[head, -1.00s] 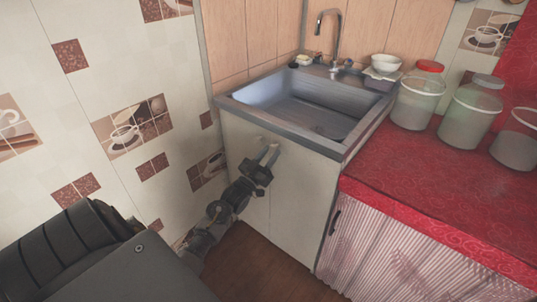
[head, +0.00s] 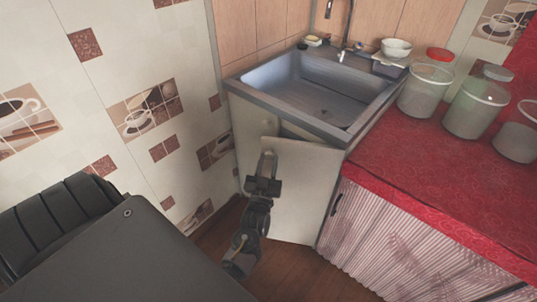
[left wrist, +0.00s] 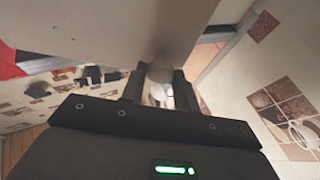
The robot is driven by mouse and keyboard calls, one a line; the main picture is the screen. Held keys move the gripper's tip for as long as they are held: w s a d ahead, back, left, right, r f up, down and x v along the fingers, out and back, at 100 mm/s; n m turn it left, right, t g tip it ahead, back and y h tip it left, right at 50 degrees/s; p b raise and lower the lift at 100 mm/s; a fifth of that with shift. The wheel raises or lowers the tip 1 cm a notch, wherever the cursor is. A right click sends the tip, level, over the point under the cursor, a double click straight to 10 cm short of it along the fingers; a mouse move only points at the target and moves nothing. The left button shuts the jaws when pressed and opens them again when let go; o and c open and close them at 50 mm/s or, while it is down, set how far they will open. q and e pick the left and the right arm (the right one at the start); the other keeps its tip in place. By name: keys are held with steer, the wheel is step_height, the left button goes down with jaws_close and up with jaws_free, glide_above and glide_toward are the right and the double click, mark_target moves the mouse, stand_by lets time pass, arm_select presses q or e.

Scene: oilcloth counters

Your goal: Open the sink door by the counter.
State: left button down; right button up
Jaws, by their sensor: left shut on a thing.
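The sink cabinet's pale door (head: 307,190) stands partly open below the steel sink (head: 318,100). It is swung outward, hinged on its right side by the red counter, with a dark gap along its top and left edge. My left gripper (head: 266,165) is at the door's upper left, shut on its knob. In the left wrist view the fingers (left wrist: 160,85) close around the rounded knob (left wrist: 160,72), against the door's face (left wrist: 115,25). My right gripper is in neither view.
The red counter (head: 400,165) with several lidded jars is right of the sink, above a pleated curtain (head: 365,235). A tiled wall (head: 130,70) stands close on the left. Brown floor (head: 285,265) is bare below the door.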

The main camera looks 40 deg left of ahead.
arm_select(q)
steer(key=shift+s+d, duration=0.1)
steer(key=shift+s, duration=0.1)
steer(key=c, duration=1.1)
jaws_free()
steer(key=shift+o, duration=0.2)
steer(key=shift+w, duration=0.1)
